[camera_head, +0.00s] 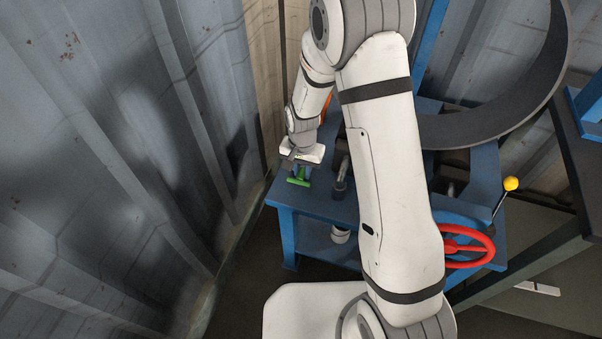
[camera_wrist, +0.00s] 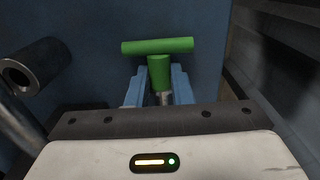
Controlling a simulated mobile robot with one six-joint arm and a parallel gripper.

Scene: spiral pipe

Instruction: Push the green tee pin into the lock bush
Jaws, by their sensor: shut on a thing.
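The green tee pin (camera_wrist: 158,46) is in front of my gripper (camera_wrist: 159,82) in the wrist view, its crossbar farthest out. The two fingers are shut on its stem, one on each side. In the head view the tee pin (camera_head: 299,181) shows just below my gripper (camera_head: 301,169), over the left end of the blue bench. A dark metal tube with an open round end (camera_wrist: 36,66) is at the left of the wrist view, apart from the pin. I cannot tell whether it is the lock bush. The stem's lower end is hidden.
The blue bench (camera_head: 315,205) stands close to a corrugated metal wall (camera_head: 120,150) on the left. A red handwheel (camera_head: 468,262) and a yellow-knobbed lever (camera_head: 511,184) are at its right. A large dark curved band (camera_head: 490,125) rises behind. My arm hides the bench's middle.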

